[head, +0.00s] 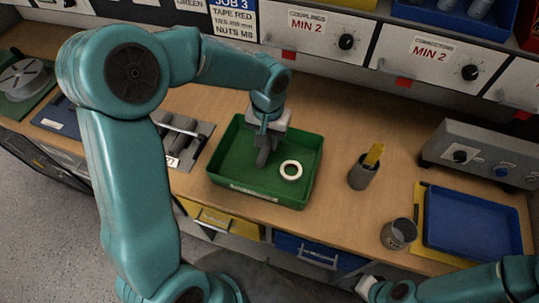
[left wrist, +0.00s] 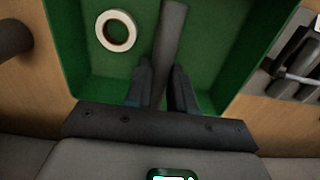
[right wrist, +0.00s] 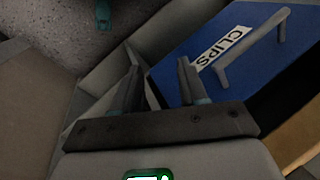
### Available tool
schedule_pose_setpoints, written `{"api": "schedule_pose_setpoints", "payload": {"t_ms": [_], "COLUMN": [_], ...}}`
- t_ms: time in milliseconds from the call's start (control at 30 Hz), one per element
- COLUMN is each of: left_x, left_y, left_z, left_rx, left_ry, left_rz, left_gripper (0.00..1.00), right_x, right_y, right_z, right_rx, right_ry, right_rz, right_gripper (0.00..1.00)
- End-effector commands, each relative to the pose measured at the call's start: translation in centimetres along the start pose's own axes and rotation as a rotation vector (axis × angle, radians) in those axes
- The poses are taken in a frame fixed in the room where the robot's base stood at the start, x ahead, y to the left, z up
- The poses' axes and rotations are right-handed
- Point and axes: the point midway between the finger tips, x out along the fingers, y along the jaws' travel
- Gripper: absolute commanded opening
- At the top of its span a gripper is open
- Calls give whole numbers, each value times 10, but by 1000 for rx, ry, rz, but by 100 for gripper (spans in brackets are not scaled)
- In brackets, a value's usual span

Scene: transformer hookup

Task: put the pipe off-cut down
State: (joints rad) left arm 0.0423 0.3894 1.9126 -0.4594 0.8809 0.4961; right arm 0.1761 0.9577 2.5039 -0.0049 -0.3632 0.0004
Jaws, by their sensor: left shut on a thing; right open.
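The pipe off-cut is a dark grey cylinder, and in the left wrist view the pipe off-cut (left wrist: 171,38) stands between the fingers of my left gripper (left wrist: 163,85). The gripper is shut on it. In the head view my left gripper (head: 265,137) is over the green tray (head: 240,187), pointing down, with the grey pipe inside the tray's outline. I cannot tell whether the pipe touches the tray floor. My right gripper (right wrist: 160,75) is open and empty in the right wrist view, in front of a blue drawer labelled CLIPS (right wrist: 215,65).
A white tape roll (head: 291,170) lies in the green tray, right of the pipe. A dark cup with a yellow item (head: 362,175), a grey can (head: 398,234) and a blue tray (head: 470,225) stand to the right. A grey clamp fixture (head: 183,140) is left of the tray.

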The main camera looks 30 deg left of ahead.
Motion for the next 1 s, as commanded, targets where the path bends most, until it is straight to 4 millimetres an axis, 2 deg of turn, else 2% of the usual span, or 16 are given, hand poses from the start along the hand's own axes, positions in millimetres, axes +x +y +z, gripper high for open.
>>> {"api": "schedule_pose_setpoints", "payload": {"t_ms": [100, 333, 500, 600, 933, 967, 1000], "left_x": [26, 51, 78, 85, 89, 88, 87], "left_y": [0, 1, 1, 1, 1, 1, 1], "left_z": [0, -2, -3, -4, -4, -4, -4], "left_rx": [0, 0, 0, 0, -1, 0, 0], "left_ry": [-3, -1, -2, 1, 2, 2, 2], "left_rz": [-1, -2, -1, -1, 0, 0, 0], "left_gripper": [0, 0, 0, 0, 0, 30, 43], "right_x": [-2, -3, -4, -4, 0, -1, -2], "right_y": [-1, -1, -2, -2, 0, 0, -1], "right_z": [0, 0, 0, 0, 0, 0, 0], "right_rx": [0, 0, 0, 0, 0, 0, 0], "right_ry": [-1, -1, -1, -1, -1, -1, -1], "right_rz": [0, 0, 0, 0, 0, 0, 0], "right_gripper": [43, 43, 43, 43, 43, 43, 43]}}
